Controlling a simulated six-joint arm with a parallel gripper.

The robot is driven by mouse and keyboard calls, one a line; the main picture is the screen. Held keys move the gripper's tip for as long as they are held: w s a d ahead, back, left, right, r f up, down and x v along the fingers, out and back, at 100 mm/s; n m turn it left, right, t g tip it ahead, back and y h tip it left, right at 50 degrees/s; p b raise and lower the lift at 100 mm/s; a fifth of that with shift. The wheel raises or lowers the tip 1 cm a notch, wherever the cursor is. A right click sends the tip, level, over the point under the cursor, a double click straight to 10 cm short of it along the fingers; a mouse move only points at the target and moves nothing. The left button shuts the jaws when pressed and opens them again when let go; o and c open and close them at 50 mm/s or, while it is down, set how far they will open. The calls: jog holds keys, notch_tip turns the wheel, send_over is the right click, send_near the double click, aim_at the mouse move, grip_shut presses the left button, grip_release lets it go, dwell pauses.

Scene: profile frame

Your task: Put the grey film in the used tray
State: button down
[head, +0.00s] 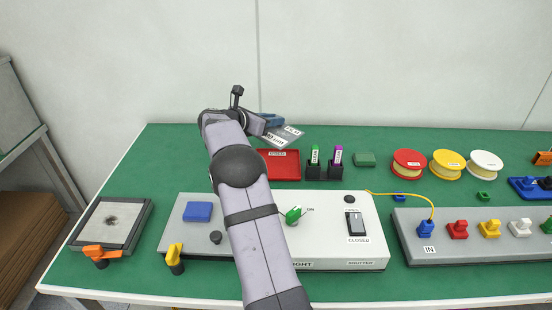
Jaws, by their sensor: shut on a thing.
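A grey film (290,134) with white labels shows at the back of the table, just right of my gripper (266,123). My gripper is shut on the grey film, though the arm partly hides the grip. A shallow red tray (285,169) lies just in front of and below the film in the picture. It has a small label on its back edge, too small to read surely, and appears empty. I cannot tell for sure that this is the used tray, or how high the film is above the table.
A white box (335,238) with a green knob and a switch stands in front. A grey frame (111,222) lies at left.

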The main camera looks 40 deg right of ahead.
aim_at(277, 164)
jog(key=shift+w+d+f+n+t+b, duration=0.2)
jog(key=shift+d+n+t+b, duration=0.2)
jog(key=shift+n+t+b, duration=0.55)
jog(key=n+t+b, duration=0.1)
jog(key=n+t+y+b, duration=0.1)
jog(key=shift+w+a+t+b, duration=0.1)
jog(key=shift+a+t+b, duration=0.15)
jog(key=shift+b, duration=0.1)
jog(key=shift+a+n+t+y+b, duration=0.25)
jog(key=shift+n+t+y+b, duration=0.15)
jog(key=shift+t+b, duration=0.15)
jog(key=shift+s+a+f+n+t+y+b, duration=0.2)
jog(key=shift+a+n+t+y+b, duration=0.15)
jog(key=shift+a+n+t+b, duration=0.25)
jog(key=shift+s+a+f+n+t+y+b, duration=0.15)
jog(key=shift+a+n+t+y+b, duration=0.25)
jog(key=shift+a+n+b, duration=0.2)
jog(key=shift+s+a+n+t+y+b, duration=0.15)
jog(key=shift+a+n+t+y+b, duration=0.3)
jog(key=shift+a, duration=0.35)
notch_tip(277, 164, down, 6)
jog(key=b, duration=0.5)
jog(key=shift+f, duration=0.2)
jog(key=shift+f, duration=0.1)
jog(key=shift+f+b, duration=1.75)
jog(key=shift+b, duration=0.1)
